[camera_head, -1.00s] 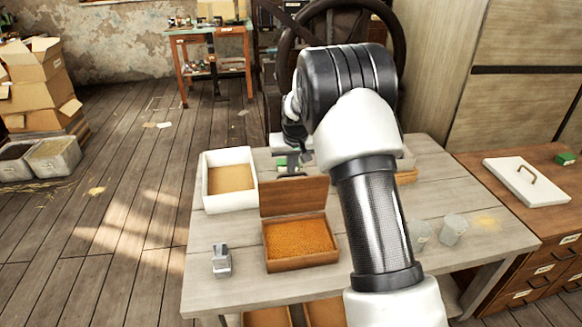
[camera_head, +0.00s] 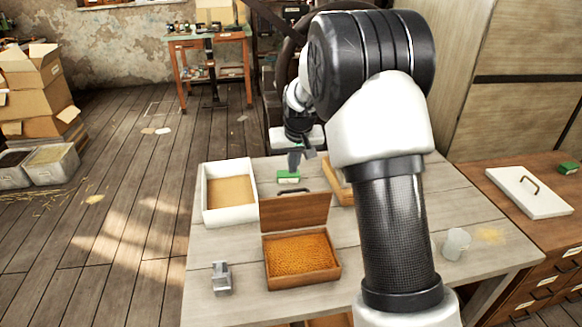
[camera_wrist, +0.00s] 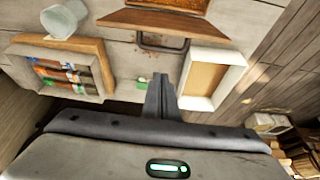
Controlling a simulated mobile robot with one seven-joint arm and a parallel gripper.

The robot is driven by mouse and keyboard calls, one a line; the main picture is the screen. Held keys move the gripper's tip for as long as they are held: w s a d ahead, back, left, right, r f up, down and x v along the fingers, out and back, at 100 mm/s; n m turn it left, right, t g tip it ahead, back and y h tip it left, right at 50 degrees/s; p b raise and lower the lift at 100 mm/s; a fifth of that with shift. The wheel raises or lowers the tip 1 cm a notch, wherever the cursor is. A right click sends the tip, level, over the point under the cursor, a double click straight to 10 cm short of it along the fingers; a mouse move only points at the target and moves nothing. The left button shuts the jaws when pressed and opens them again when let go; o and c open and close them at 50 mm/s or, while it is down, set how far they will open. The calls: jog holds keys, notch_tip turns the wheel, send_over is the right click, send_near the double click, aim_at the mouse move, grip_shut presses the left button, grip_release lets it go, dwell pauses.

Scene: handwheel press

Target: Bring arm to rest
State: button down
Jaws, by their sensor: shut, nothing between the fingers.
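My gripper (camera_head: 296,158) is at the far side of the work table (camera_head: 205,262), above a small green block (camera_head: 289,177), with its fingers pointing down. In the wrist view my gripper (camera_wrist: 161,95) has its fingers together with nothing between them. The fingers hide part of the green block there. My arm reaches from the lower right across the table, and its bent elbow hides much of the table's right half and part of the handwheel (camera_head: 288,62) behind.
A white tray (camera_head: 206,207) stands left of my gripper. An open wooden box (camera_head: 272,277) of orange grains is nearer, with a metal piece (camera_head: 221,278) left of it. A clear cup (camera_head: 456,244) stands at right. A wooden tray with colored items (camera_wrist: 97,60) shows in the wrist view.

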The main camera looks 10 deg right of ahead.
jog(key=s+r, duration=1.5)
jog(key=s, duration=0.2)
jog(key=s+t, duration=0.1)
jog(key=s, duration=2.1)
notch_tip(320, 180, up, 20)
jog(key=p, duration=1.9)
jog(key=shift+w+f, duration=0.2)
jog(key=shift+w, duration=0.2)
jog(key=shift+a, duration=0.2)
